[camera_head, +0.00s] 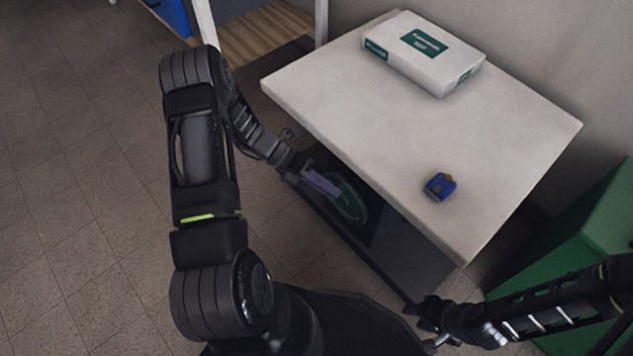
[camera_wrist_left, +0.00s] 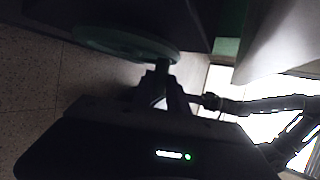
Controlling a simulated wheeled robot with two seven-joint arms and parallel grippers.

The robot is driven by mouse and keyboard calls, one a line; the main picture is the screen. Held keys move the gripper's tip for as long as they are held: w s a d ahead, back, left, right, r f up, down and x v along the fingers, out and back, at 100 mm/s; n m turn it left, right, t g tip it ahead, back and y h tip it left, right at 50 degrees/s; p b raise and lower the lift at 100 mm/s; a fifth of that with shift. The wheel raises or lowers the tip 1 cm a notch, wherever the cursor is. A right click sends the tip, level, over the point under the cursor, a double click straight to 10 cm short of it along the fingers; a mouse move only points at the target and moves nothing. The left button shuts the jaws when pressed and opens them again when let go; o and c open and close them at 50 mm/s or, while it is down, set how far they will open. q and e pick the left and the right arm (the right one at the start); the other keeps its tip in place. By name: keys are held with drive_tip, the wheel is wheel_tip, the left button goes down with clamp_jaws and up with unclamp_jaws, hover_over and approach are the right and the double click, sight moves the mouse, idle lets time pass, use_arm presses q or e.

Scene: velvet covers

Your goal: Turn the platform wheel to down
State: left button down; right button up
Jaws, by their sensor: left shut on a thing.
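The platform wheel (camera_head: 348,198) is a green disc on the dark front under the white tabletop, partly hidden by my left gripper. My left gripper (camera_head: 326,186) reaches in below the table edge and is shut at the wheel's rim side. In the left wrist view the wheel (camera_wrist_left: 120,40) is a dim green disc at the top, and the left fingers (camera_wrist_left: 164,78) meet a dark part at its right end. The wheel's marking is too dark to read. My right gripper (camera_head: 425,318) is at the lower right, away from the wheel; its fingers are too small to judge.
The white table (camera_head: 330,80) carries a white box (camera_head: 425,50) with green labels at the back and a small blue object (camera_head: 439,186) near the front. A green cabinet (camera_head: 580,260) stands at right. Tiled floor is free at left.

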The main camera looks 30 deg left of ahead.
use_arm(q)
drive_tip(key=shift+w+a+r, duration=0.15)
drive_tip(key=shift+w+a, duration=0.05)
drive_tip(key=c, duration=1.7)
unclamp_jaws()
drive_tip(key=o, duration=0.4)
drive_tip(key=shift+s, duration=0.15)
drive_tip(key=p+v, duration=0.1)
drive_tip(key=v, duration=0.6)
drive_tip(key=shift+a, duration=0.35)
drive_tip(key=shift+s+r, duration=0.1)
drive_tip(key=shift+r, duration=0.05)
